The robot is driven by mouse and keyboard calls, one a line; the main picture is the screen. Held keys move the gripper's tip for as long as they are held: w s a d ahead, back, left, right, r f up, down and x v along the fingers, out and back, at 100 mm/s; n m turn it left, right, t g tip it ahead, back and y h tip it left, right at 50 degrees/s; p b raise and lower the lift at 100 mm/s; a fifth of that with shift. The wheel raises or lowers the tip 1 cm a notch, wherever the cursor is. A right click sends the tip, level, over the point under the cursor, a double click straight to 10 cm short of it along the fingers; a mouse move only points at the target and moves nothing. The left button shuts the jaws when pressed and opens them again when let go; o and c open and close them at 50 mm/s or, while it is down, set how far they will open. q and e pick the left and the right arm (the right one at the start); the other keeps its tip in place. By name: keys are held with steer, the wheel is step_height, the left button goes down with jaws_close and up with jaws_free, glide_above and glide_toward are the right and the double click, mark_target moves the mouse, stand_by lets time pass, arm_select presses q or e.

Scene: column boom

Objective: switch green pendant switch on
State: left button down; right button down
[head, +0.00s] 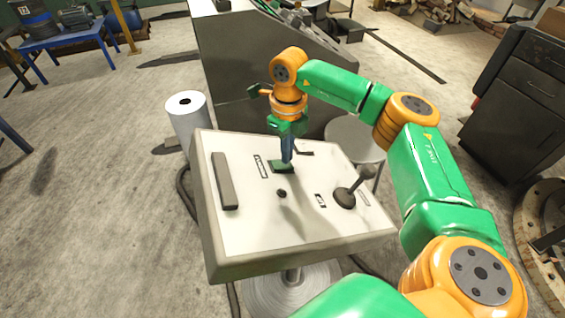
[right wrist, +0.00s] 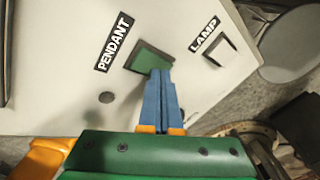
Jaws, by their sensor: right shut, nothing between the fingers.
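The green pendant switch (right wrist: 147,57) is a small rocker on the sloped white face of a control box, beside a black label reading PENDANT (right wrist: 114,42). In the head view the switch (head: 281,167) lies just below my right gripper (head: 287,164). My right gripper's blue fingers (right wrist: 161,80) are shut and empty, with their tips at the switch's lower right edge in the right wrist view. They overlap it; I cannot tell whether they touch it. The tips hide a little of the switch. Which way it is tipped is unclear. My left gripper is in neither view.
The control box (head: 235,250) also carries a lamp switch (right wrist: 222,50) labelled LAMP, a black joystick (head: 350,190), a dark bar (head: 224,181) and a small dark button (head: 282,193). A white roll (head: 188,115) and a round stool (head: 355,138) stand close behind it. Open floor lies left.

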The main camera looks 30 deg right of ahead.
steer(key=shift+f, duration=0.35)
steer(key=shift+s+r, duration=0.1)
step_height(320, 180, up, 7)
steer(key=p, duration=0.5)
steer(key=shift+p, duration=0.4)
